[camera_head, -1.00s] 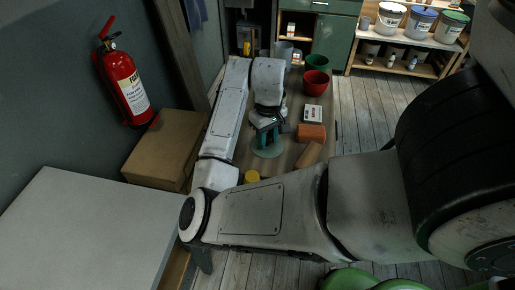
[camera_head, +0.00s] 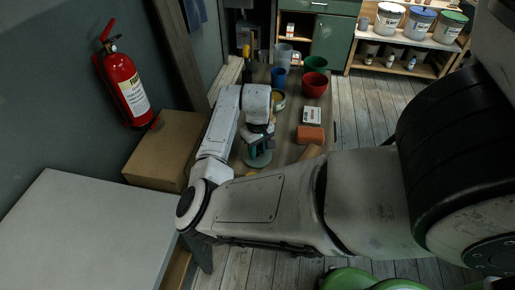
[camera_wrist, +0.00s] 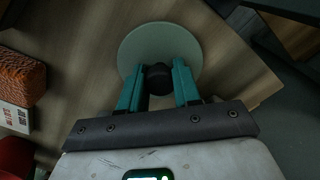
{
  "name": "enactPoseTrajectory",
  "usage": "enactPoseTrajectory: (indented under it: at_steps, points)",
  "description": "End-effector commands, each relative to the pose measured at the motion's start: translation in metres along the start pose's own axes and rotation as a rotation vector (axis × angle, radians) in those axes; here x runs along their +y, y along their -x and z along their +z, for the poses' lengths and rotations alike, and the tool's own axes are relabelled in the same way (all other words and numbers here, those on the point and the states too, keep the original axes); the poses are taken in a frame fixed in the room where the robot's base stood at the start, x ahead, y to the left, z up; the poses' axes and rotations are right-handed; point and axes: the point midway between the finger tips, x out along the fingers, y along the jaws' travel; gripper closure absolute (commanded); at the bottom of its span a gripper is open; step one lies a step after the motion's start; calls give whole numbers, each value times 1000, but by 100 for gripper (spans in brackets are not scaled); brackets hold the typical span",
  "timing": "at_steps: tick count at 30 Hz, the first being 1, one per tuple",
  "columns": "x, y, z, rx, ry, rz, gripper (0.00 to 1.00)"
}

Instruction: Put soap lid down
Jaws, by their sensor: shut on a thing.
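The soap lid (camera_wrist: 148,38) is a pale grey-green disc with a dark knob (camera_wrist: 158,78). In the wrist view my gripper (camera_wrist: 159,76) has its teal fingers on either side of the knob and is shut on it. In the head view the lid (camera_head: 258,160) shows as a small teal-grey disc under my gripper (camera_head: 260,146), over the wooden table (camera_head: 286,150). I cannot tell whether the lid touches the table.
An orange sponge-like block (camera_head: 310,135), a white labelled box (camera_head: 312,115), a red bowl (camera_head: 315,84), a green bowl (camera_head: 316,64) and a blue cup (camera_head: 278,77) stand on the table. A cardboard box (camera_head: 160,152) is at the left.

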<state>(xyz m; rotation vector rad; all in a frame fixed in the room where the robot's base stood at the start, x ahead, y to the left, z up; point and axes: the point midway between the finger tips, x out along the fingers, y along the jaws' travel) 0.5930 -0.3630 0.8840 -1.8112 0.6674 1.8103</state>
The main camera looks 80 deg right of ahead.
Motion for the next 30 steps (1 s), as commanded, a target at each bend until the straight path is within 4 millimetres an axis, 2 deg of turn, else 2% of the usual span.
enactPoseTrajectory:
  at_steps: [3, 4, 11, 18, 22, 26, 30]
  points:
    - [0, -3, 0, -1, 1, 1, 97]
    - [0, -2, 0, 0, 1, 0, 65]
    - [0, -2, 0, 0, 0, 0, 43]
    - [0, -2, 0, 0, 0, 0, 42]
    - [1, 5, 0, 1, -1, 1, 42]
    - [1, 24, 0, 3, -2, 2, 42]
    - [1, 54, -1, 5, -1, 2, 42]
